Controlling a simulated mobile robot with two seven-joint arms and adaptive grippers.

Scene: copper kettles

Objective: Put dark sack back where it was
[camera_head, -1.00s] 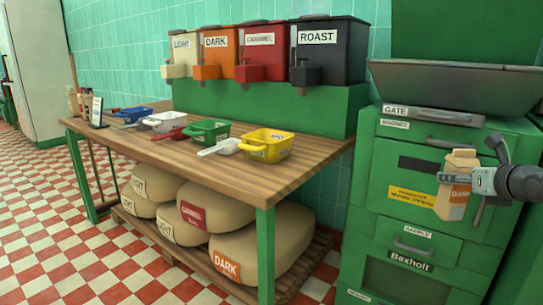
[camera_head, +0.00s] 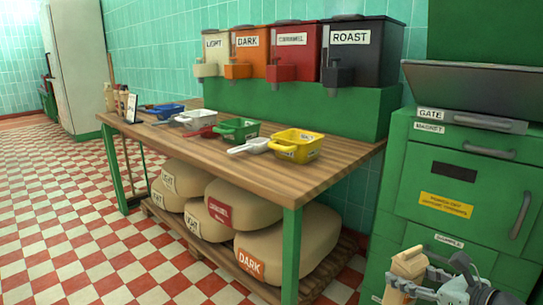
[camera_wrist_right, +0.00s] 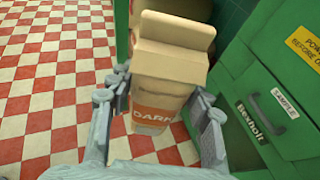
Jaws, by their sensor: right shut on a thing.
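My right gripper (camera_head: 408,281) is shut on a tan carton-shaped bag (camera_head: 409,262) and holds it upright in front of the green cabinet. In the right wrist view the bag (camera_wrist_right: 172,70) has a folded top and an orange DARK label, with one finger on each side. A large tan sack (camera_head: 291,246), also with an orange DARK label, lies on the wooden pallet (camera_head: 217,259) under the table, away from the gripper. My left gripper is not in view.
The wooden table (camera_head: 235,160) holds several coloured scoop trays, including a yellow one (camera_head: 296,146). Other tan sacks (camera_head: 180,178) lie beside the big one. The green cabinet (camera_head: 412,180) stands close on the right. The checkered floor (camera_head: 60,220) at left is clear.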

